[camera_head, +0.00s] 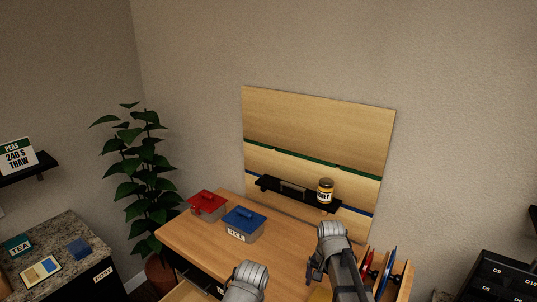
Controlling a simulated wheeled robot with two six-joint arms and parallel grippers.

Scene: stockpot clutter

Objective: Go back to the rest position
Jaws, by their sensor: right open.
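My right arm comes up from the bottom edge, right of centre, over the wooden desk (188,238). My right gripper (315,268) shows as a small dark part beside the grey joint, low over the desk's right side. It is open, and I see nothing held in it. A grey rounded part of my left arm shows at the bottom centre, in front of the desk. The fingers of my left gripper are not visible.
A red-lidded box (207,203) and a blue-lidded box (244,222) stand on the desk. A jar (325,190) stands on a black wall shelf (270,185). A wooden rack (404,283) with red and blue items is close right of my right arm. A plant (140,170) stands left.

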